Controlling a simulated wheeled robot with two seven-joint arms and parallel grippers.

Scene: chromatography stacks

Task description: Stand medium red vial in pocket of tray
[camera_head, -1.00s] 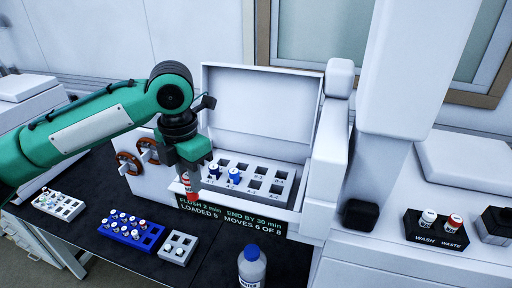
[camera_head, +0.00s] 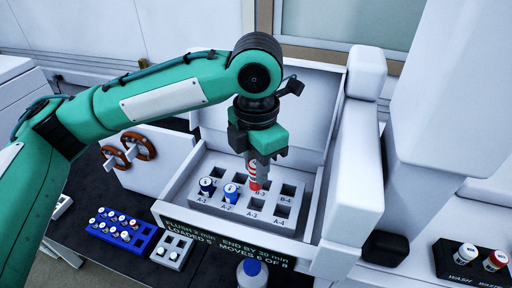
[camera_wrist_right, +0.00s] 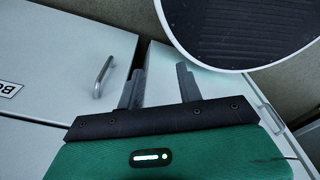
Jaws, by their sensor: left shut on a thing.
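My left gripper (camera_head: 260,152) is shut on a red vial (camera_head: 254,176) and holds it upright, pointing down. The vial is over the back row of the white pocketed tray (camera_head: 229,215), close to the label B-3. I cannot tell whether its lower end is inside a pocket or just above it. Two blue-banded vials stand in front pockets of the tray, one at A-1 (camera_head: 206,186) and one at A-2 (camera_head: 230,192). Pockets A-3, A-4 and B-4 look empty. In the right wrist view my right gripper (camera_wrist_right: 158,84) is open and empty.
The tray sits in a white instrument with its lid (camera_head: 310,100) raised behind and a tall wall (camera_head: 352,175) on the right. A blue rack (camera_head: 125,231), a small grey rack (camera_head: 172,252) and a blue-capped bottle (camera_head: 251,270) stand in front. Wash and waste vials (camera_head: 466,254) are at right.

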